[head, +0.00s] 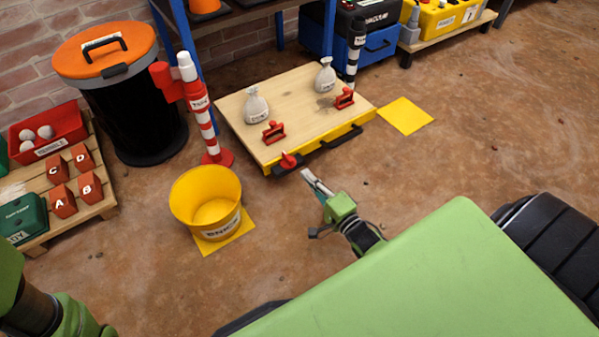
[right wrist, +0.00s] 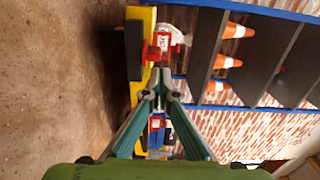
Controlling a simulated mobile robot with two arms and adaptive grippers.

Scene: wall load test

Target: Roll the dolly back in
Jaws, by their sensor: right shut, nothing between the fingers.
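The dolly (head: 290,92) is a low wooden platform with a yellow front edge and a black handle (head: 342,137). It stands on the floor partly in front of the blue shelf frame. Two grey-white sacks (head: 257,105) (head: 325,75) and two red fittings (head: 274,131) (head: 344,98) are on its top. A red lever (head: 289,160) is at its near corner. My right gripper (head: 307,174) is shut and empty, just in front of that corner. The right wrist view shows its fingertips (right wrist: 160,92) together, with the dolly's yellow edge (right wrist: 147,75) behind. My left gripper is out of view.
A yellow bucket (head: 207,200) stands on a yellow floor square left of my right gripper. A black bin (head: 125,105) and a pallet (head: 105,203) are left. Another yellow square (head: 405,115) and open floor lie right.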

